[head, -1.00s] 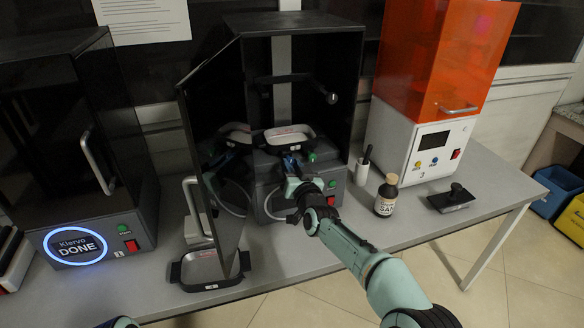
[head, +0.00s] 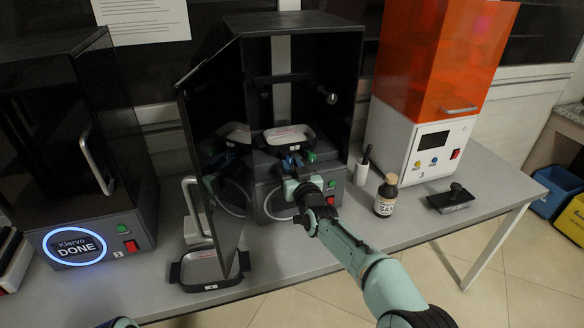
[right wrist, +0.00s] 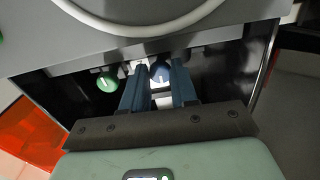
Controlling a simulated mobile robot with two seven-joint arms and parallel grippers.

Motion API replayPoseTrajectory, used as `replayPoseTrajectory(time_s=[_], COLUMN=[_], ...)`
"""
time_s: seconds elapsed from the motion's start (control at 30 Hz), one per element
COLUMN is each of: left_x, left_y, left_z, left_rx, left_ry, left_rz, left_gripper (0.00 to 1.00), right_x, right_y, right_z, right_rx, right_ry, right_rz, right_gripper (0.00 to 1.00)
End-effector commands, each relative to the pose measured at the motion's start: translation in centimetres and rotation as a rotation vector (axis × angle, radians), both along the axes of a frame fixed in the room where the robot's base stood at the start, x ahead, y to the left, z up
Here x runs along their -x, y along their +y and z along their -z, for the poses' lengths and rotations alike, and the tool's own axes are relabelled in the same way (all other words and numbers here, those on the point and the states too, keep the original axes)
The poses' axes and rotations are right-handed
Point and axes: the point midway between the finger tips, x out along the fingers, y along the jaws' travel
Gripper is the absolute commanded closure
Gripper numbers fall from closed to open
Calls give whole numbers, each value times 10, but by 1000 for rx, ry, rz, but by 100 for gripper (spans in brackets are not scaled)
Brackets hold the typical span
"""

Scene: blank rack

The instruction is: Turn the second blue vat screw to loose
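The middle printer stands with its dark door swung open, and a white-rimmed vat (head: 290,137) sits inside it. My right gripper (head: 292,162) is at the front edge below the vat. In the right wrist view, its two blue fingers (right wrist: 159,90) are apart, one on each side of a blue screw (right wrist: 161,72) with a white mark. I see gaps beside the screw and cannot tell any contact. A green screw (right wrist: 107,82) is outside the fingers; it also shows in the head view (head: 311,156). My left gripper is not in view.
The open door (head: 215,160) stands close left of my right gripper. A black-rimmed tray (head: 208,268) lies at the table front. A brown bottle (head: 385,198), a white holder (head: 361,172) and a black tool (head: 452,199) stand to the right. An orange-hooded printer (head: 418,140) is at the right.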

Motion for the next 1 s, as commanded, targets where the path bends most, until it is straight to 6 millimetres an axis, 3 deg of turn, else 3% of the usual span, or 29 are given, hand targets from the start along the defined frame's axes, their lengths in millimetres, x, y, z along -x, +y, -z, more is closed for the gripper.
replayPoseTrajectory(time_s=[0.03, 0.07, 0.53, 1.0], left_x=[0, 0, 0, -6], left_y=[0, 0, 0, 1], left_z=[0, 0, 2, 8], left_rx=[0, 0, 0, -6], left_ry=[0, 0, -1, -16], left_rz=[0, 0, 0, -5], left_gripper=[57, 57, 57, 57], right_x=[0, 0, 9, 80], right_y=[0, 0, -3, -27], right_z=[0, 0, 0, 0], right_rx=[0, -1, -1, -1], right_ry=[1, 1, 0, 1], right_rz=[0, 0, -1, 0], right_gripper=[56, 49, 49, 49])
